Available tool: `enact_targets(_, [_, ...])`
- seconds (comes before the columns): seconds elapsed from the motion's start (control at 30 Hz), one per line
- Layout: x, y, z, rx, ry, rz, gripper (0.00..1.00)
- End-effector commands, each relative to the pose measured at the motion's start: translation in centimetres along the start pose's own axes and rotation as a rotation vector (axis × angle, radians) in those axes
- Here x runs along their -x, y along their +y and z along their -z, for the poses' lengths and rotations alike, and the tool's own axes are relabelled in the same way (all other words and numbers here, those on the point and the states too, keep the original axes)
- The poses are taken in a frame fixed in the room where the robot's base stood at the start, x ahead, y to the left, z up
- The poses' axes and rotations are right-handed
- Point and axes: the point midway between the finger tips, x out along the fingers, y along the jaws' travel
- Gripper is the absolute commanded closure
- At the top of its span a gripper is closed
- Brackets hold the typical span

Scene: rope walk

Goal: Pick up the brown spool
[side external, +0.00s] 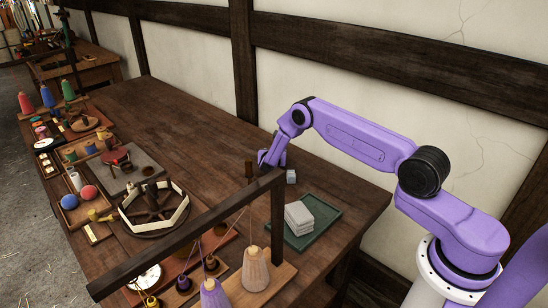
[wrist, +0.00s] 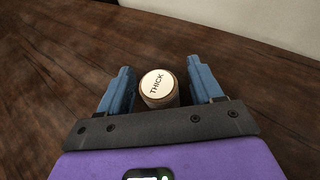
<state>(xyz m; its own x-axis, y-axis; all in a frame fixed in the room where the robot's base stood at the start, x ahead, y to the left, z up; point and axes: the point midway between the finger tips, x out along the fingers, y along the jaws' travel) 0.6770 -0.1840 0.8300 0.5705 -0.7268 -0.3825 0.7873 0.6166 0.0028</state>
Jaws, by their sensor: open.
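My gripper is open and holds nothing. In the side view my gripper (side external: 266,161) is low over the table beside a small dark brown upright piece (side external: 249,168), which looks like the spool. The wooden beam hides its lower part.
A wooden frame (side external: 190,234) with a slanted beam stands just in front of my gripper. Several spools and tools crowd the table's left side. The table's back middle is clear.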

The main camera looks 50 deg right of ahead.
Motion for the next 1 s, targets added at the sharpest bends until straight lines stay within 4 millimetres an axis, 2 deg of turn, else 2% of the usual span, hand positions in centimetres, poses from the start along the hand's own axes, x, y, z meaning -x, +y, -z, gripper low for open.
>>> enact_targets(0.33, [-0.58, -0.04, -0.01, 0.000, 0.000, 0.000, 0.35])
enact_targets(0.37, [-0.57, -0.04, -0.01, 0.000, 0.000, 0.000, 0.41])
enact_targets(0.5, [-0.56, -0.04, 0.00, 0.000, 0.000, 0.000, 0.87])
enact_targets(0.53, [-0.56, -0.04, 0.00, 0.000, 0.000, 0.000, 0.90])
enact_targets(0.83, [-0.52, -0.02, -0.09, 0.000, 0.000, 0.000, 0.90])
enact_targets(1.0, [-0.28, 0.03, -0.78, -0.001, -0.001, 0.000, 0.90])
